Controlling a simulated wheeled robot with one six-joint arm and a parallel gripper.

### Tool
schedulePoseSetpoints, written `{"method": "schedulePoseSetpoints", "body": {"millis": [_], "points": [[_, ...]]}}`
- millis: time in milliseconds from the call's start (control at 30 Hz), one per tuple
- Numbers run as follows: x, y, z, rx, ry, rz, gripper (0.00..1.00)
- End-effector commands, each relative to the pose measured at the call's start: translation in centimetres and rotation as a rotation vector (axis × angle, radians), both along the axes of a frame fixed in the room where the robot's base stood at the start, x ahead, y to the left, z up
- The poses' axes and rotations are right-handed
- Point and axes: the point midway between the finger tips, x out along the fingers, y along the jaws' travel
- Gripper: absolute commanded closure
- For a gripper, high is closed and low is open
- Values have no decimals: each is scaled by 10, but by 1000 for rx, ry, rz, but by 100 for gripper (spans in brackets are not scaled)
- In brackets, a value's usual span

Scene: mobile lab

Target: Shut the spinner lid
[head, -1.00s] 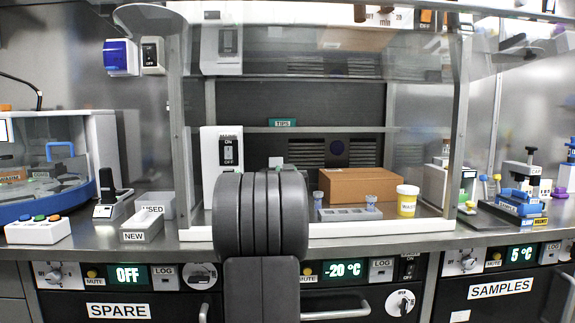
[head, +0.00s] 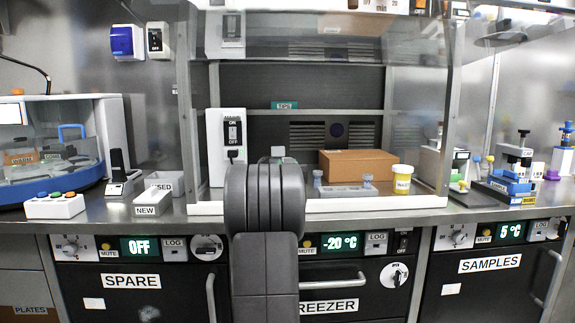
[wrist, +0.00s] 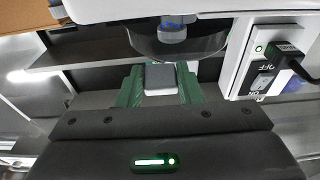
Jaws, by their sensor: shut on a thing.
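In the wrist view my gripper (wrist: 160,92) has its two green fingers shut on a small grey block (wrist: 160,77) with a pale front edge. Just beyond it is a white device (wrist: 200,8) with a dark, see-through rounded cover (wrist: 185,45) and a blue piece (wrist: 172,32). This looks like the spinner and its lid. I cannot tell whether the grey block is part of that lid. In the head view my arm hides most of this spot, and my fingers cannot be made out there.
A white ON/OFF switch box (head: 227,165) stands left of my arm; it is close on the right in the wrist view (wrist: 270,65). A brown box (head: 355,164), a grey rack (head: 345,191) and a yellow cup (head: 402,180) stand right. The glass sash (head: 330,45) hangs above.

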Motion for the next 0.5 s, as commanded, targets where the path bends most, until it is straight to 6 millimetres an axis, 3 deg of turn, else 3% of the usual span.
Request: {"method": "schedulePoseSetpoints", "body": {"millis": [100,133,233,500], "points": [[2,0,-9,0,16,1,100],[2,0,-9,0,16,1,64],[2,1,-8,0,15,1,45],[2,3,-7,-1,13,4,45]]}}
